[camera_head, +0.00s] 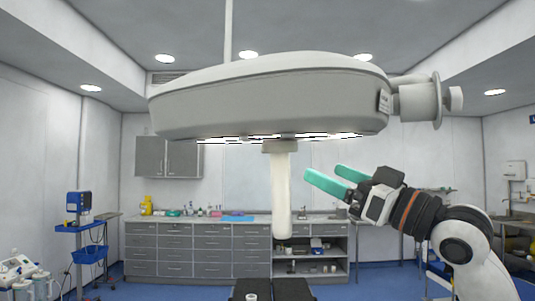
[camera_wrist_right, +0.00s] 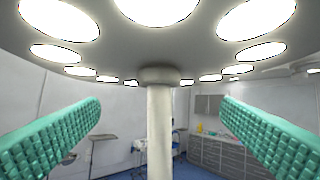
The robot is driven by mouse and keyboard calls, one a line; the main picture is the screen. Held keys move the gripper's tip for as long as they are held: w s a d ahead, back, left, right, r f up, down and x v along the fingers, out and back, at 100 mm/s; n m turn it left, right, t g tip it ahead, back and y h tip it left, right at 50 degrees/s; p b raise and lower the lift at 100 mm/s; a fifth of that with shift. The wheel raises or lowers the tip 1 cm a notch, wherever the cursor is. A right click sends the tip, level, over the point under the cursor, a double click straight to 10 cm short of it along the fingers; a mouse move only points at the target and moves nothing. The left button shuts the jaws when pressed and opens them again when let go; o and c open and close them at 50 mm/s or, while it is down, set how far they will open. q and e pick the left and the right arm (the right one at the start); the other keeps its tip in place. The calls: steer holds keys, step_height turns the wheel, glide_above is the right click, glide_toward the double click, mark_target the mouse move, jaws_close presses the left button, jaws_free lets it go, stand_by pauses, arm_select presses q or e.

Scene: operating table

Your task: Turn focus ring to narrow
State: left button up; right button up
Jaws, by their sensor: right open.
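The surgical lamp head (camera_head: 265,100) hangs from the ceiling in the head view, with its lit underside facing down. The focus ring (camera_head: 280,146) is a grey collar under the middle of the lamp, above a pale hanging handle (camera_head: 282,195). In the right wrist view the ring (camera_wrist_right: 160,75) and the handle (camera_wrist_right: 160,130) stand between my two green fingers, further ahead of them. My right gripper (camera_head: 328,178) is open and empty, to the right of the handle and slightly below the ring, touching neither. My left gripper is not in view.
A side arm with a round joint (camera_head: 420,102) sticks out at the lamp's right. Grey cabinets (camera_head: 195,250) line the back wall, far behind. A blue trolley (camera_head: 88,240) stands at the left. The air around the handle is free.

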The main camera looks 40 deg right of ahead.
mark_target(287, 153)
steer(key=p+x, duration=0.2)
steer(key=x, duration=0.1)
steer(key=p+x, duration=0.2)
steer(key=x, duration=0.1)
steer(key=p+x, duration=0.3)
steer(key=x, duration=0.1)
steer(key=shift+r, duration=0.35)
steer(key=shift+w+a, duration=0.1)
steer(key=shift+w, duration=0.15)
steer(key=c, duration=1)
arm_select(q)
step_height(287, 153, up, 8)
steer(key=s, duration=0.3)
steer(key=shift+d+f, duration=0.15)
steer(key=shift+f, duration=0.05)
